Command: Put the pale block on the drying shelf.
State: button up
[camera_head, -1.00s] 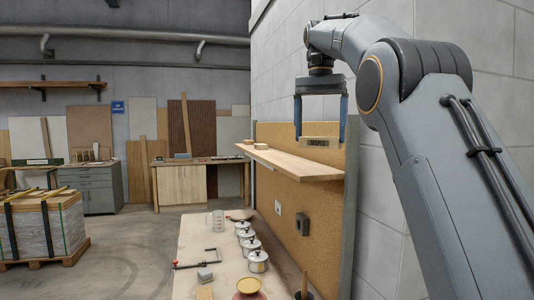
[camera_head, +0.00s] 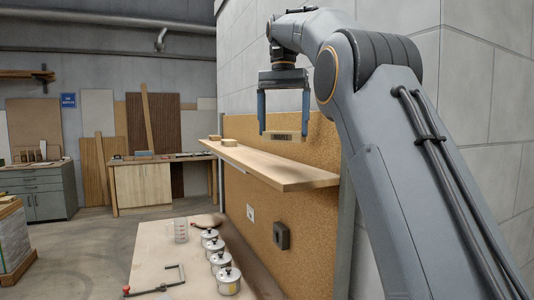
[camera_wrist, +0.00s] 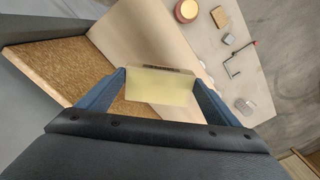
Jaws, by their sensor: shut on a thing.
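My gripper (camera_head: 284,134) is shut on the pale block (camera_head: 282,136), a flat light piece with dark lettering on its side. The block also shows pale yellow between the two blue fingers in the wrist view (camera_wrist: 160,87). In the head view the gripper holds it above the drying shelf (camera_head: 285,172), a long light wooden board on the cork-faced wall panel. I cannot tell the exact gap between block and shelf. Two small wooden blocks (camera_head: 229,142) sit at the shelf's far end.
A dark wall box (camera_head: 281,235) is fixed under the shelf. The shelf's near part looks clear.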

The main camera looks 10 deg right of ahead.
jog(key=shift+f+p, duration=0.55)
jog(key=shift+f, duration=3)
jog(key=shift+f, duration=0.1)
jog(key=o, duration=1)
notch_tip(320, 180, up, 7)
jog(key=shift+r+b, duration=0.1)
jog(key=shift+b, duration=0.35)
jog(key=shift+r, duration=0.3)
jog(key=shift+s, duration=0.15)
